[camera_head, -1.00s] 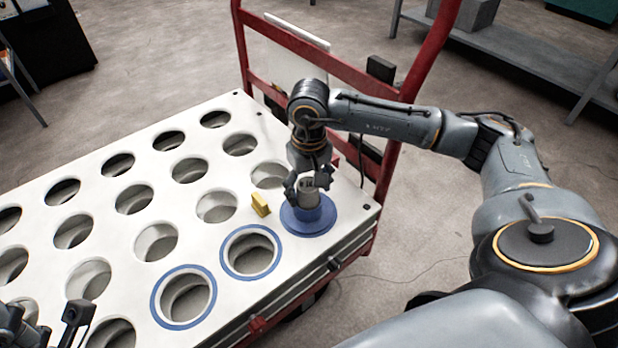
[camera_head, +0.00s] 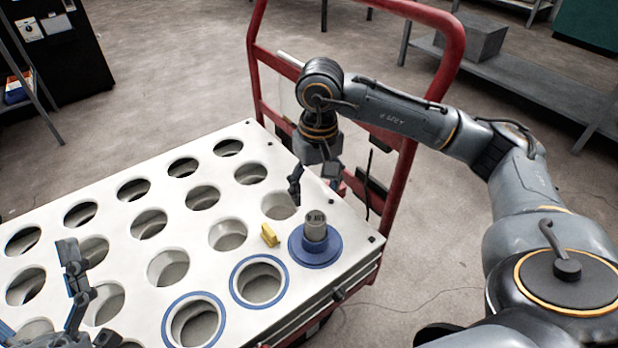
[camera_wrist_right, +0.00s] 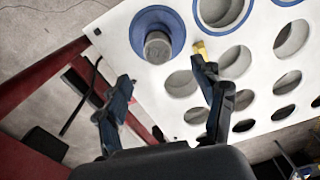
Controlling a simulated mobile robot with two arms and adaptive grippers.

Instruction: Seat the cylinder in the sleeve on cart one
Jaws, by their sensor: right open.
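The grey cylinder (camera_head: 315,228) stands upright in the blue-flanged sleeve (camera_head: 312,258) at the near right corner of the white cart top. Its upper part sticks up above the flange. The wrist view also shows the cylinder (camera_wrist_right: 157,48) inside the blue sleeve (camera_wrist_right: 143,22). My right gripper (camera_head: 316,188) is open and empty, above and behind the cylinder and apart from it; its spread fingers (camera_wrist_right: 163,75) show in the wrist view. My left gripper (camera_head: 82,298) is partly in view at the lower left, over the cart top, its opening unclear.
The white cart top (camera_head: 140,228) has rows of round holes, two of them with blue rings (camera_head: 260,280). A small yellow block (camera_head: 269,235) lies beside the sleeve. The red cart handle (camera_head: 400,185) rises behind my right gripper. A grey shelf (camera_head: 530,85) stands at the back right.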

